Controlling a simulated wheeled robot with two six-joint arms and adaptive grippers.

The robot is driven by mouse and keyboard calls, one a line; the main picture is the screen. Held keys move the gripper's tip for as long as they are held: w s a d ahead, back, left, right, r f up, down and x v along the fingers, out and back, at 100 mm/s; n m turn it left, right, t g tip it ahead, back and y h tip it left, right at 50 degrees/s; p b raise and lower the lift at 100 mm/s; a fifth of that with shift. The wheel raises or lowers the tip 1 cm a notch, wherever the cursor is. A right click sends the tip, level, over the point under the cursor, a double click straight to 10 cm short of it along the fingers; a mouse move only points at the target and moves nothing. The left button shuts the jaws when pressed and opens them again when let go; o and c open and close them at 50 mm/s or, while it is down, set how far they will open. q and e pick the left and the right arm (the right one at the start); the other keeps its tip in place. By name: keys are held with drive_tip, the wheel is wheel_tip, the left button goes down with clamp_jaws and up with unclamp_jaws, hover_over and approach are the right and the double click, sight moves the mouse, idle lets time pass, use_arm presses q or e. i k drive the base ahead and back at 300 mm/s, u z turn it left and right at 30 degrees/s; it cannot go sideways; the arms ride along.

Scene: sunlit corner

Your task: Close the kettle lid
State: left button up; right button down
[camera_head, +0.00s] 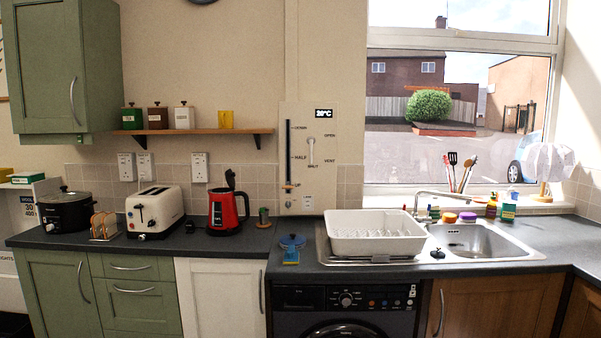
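A red kettle (224,211) with a dark window and black handle stands upright on the dark worktop, left of centre. Its black lid (231,180) stands raised above the kettle's top, so the kettle looks open. The inside of the kettle is hidden from this angle. Neither my left nor my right gripper is in view, and nothing touches the kettle.
A white toaster (155,212) stands left of the kettle, with a toast rack (104,226) and black slow cooker (65,211) beyond. A shelf (195,132) hangs above. Worktop in front is clear.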

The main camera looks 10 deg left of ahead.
sight(230, 175)
drive_tip(key=z, duration=0.2)
drive_tip(key=i, duration=1.1)
drive_tip(key=u, duration=0.35)
drive_tip(key=i, duration=0.95)
drive_tip(key=u, duration=0.7)
